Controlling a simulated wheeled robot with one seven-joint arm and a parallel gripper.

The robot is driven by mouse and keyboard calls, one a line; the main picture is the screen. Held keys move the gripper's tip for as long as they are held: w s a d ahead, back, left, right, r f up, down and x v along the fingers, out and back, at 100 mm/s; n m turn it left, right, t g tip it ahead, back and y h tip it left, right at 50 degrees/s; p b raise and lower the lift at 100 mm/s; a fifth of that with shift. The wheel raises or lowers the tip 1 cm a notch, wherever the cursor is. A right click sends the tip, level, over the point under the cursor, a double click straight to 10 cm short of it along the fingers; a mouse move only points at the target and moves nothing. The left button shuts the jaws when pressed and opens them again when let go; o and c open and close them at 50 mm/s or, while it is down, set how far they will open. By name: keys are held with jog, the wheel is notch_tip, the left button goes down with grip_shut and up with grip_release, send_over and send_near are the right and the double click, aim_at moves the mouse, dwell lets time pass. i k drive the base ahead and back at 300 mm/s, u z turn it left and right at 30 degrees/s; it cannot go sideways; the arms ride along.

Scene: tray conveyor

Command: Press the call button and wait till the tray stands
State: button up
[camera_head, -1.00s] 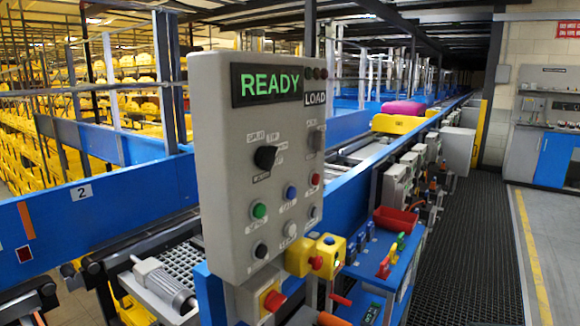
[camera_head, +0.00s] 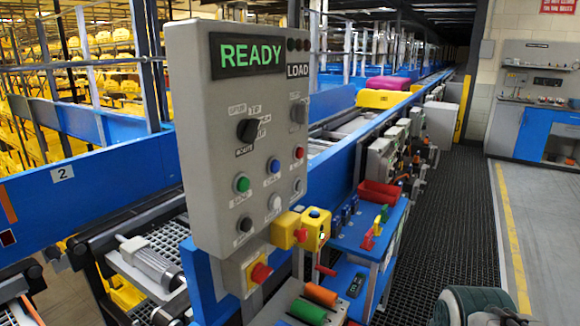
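The grey control panel (camera_head: 205,140) stands at centre left with a green READY display (camera_head: 248,54) and a LOAD label. Its face carries a black knob (camera_head: 247,130), a green button (camera_head: 242,184), a blue button (camera_head: 274,165), a red button (camera_head: 299,153) and a white button (camera_head: 275,202). The button labels are too small to read, so I cannot tell which is the call button. A yellow tray-like object (camera_head: 380,99) sits far along the conveyor (camera_head: 338,165), with a magenta item (camera_head: 388,83) behind it. My gripper is not in view.
A red emergency-type button (camera_head: 261,273) and yellow switch boxes (camera_head: 315,230) sit below the panel. A blue side bench (camera_head: 350,262) holds a red bin (camera_head: 380,193) and tools. Part of a dark rounded body (camera_head: 472,304) shows at bottom right. The dark floor mat (camera_head: 450,210) is mostly clear.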

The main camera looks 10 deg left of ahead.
aim_at(274, 166)
jog(key=u, duration=0.55)
jog(key=k, duration=1.3)
jog(key=u, duration=1.2)
jog(key=i, duration=1.45)
jog(key=z, duration=1.1)
jog(key=i, duration=0.3)
jog(key=z, duration=0.25)
